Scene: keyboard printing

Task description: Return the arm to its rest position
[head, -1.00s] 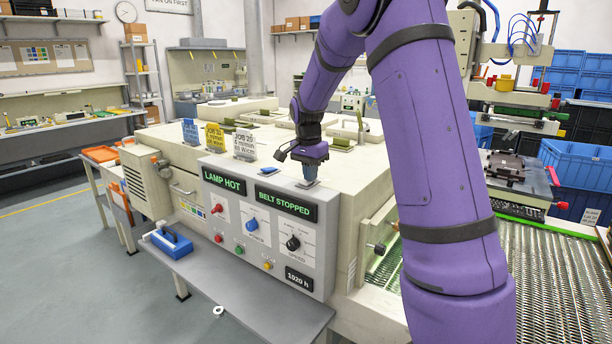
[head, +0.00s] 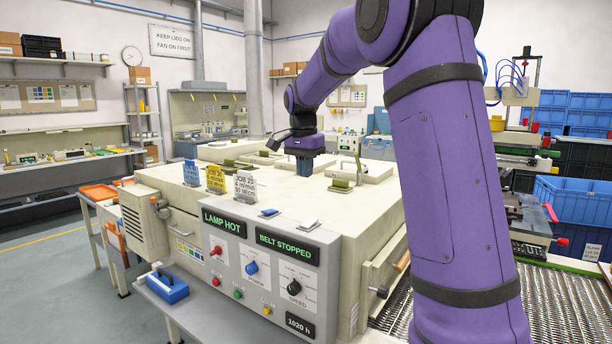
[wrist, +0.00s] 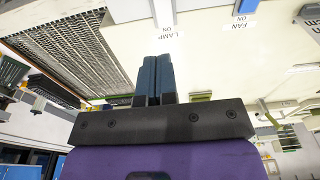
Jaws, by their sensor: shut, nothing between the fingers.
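My purple arm (head: 440,160) arches over the cream machine from the right of the head view. My gripper (head: 304,172) hangs fingers-down above the machine's top, behind the front panel. In the wrist view my gripper (wrist: 154,62) shows its two dark blue fingers pressed together with nothing between them. The fingertips look clear of the machine's top (head: 345,212), though the exact gap is hard to tell.
The control panel (head: 260,262) reads "LAMP HOT" and "BELT STOPPED". A blue switch cover (head: 269,212), a pale switch cover (head: 308,223) and upright cards (head: 216,178) stand near the gripper. Green-handled lids (head: 341,185) lie behind. A mesh belt (head: 555,300) is at right.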

